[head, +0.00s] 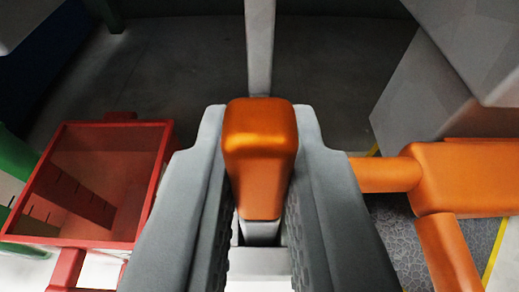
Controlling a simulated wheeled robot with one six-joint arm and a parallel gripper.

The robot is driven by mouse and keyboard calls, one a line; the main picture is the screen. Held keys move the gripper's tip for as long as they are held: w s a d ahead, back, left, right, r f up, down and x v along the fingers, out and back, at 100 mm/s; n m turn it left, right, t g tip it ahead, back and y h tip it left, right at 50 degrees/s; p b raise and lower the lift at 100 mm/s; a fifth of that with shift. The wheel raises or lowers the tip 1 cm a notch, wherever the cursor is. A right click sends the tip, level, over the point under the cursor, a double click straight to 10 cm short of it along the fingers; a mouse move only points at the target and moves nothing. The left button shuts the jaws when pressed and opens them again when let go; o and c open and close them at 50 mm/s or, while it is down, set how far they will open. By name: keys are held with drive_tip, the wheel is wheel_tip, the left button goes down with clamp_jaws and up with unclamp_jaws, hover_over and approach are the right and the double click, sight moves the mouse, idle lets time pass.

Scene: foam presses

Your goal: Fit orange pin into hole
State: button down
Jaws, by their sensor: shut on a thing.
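The orange pin (260,150) is in the middle of the head view. It is a rounded orange block, seen from behind and above. My gripper (259,122) has its two grey fingers on either side of the pin and is shut on it. A light grey part (260,233) shows just below the pin between the fingers. I cannot tell whether the pin touches that part. No hole can be made out in this view.
A red open-topped box (110,128) stands at the left. An orange pipe-like frame (465,180) is close on the right, beside a large grey block (425,95). A grey bar (259,45) runs up behind the pin. Dark floor (180,65) is bare at the back.

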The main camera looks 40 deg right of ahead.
drive_tip(key=shift+f, duration=0.3)
drive_tip(key=c, duration=1.3)
unclamp_jaws()
drive_tip(key=shift+c, duration=0.2)
drive_tip(key=v, duration=1.7)
drive_tip(key=shift+s, duration=0.2)
drive_tip(key=shift+a, duration=0.1)
